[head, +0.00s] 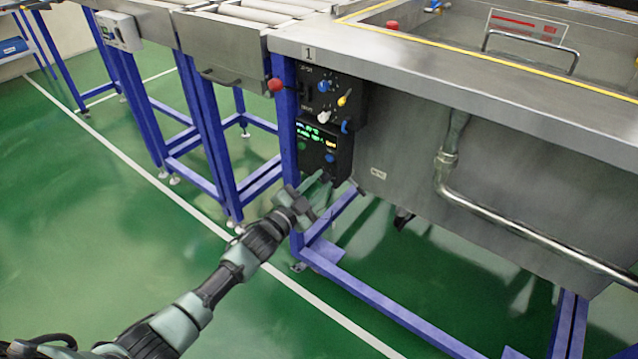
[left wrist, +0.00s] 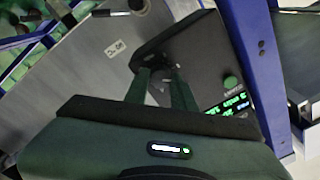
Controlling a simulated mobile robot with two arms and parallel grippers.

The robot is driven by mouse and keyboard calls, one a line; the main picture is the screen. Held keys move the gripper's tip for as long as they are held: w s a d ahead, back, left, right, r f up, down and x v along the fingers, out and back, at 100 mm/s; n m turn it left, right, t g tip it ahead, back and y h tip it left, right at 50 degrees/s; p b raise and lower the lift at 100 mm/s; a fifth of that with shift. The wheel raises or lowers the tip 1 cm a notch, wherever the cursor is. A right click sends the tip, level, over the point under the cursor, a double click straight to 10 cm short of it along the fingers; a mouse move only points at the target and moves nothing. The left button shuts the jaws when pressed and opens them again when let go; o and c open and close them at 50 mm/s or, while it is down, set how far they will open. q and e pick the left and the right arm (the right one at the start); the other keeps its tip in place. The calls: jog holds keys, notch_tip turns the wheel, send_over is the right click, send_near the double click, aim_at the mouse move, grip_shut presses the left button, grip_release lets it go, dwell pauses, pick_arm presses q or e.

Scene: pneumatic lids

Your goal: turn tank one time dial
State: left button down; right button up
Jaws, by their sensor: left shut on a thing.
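The black control box of tank one (head: 318,150) hangs on a blue leg below the label "1". It has a lit green display, a green button (head: 302,145) and a small blue dial (head: 330,158). My left gripper (head: 324,174) reaches the lower part of this box from the front left. In the left wrist view its two fingers (left wrist: 163,78) are against the dark panel, beside the green button (left wrist: 231,82) and the display (left wrist: 228,105). The gripper is shut on the dial, which the fingers mostly hide. My right gripper is not in view.
Above is another black panel (head: 330,92) with blue, yellow and white knobs. A red button (head: 276,85) sits to its left. The steel tank (head: 470,90) with a pipe (head: 500,222) stands at right.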

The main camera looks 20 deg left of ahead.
pick_arm(q)
jog(key=shift+f, duration=0.1)
jog(key=c, duration=1.2)
grip_release()
jog(key=shift+o, duration=0.2)
jog(key=shift+s, duration=0.15)
jog(key=p+v, duration=0.1)
jog(key=v, duration=0.6)
jog(key=shift+s+a+p, duration=0.15)
jog(key=shift+s+p, duration=0.1)
jog(key=shift+p, duration=0.1)
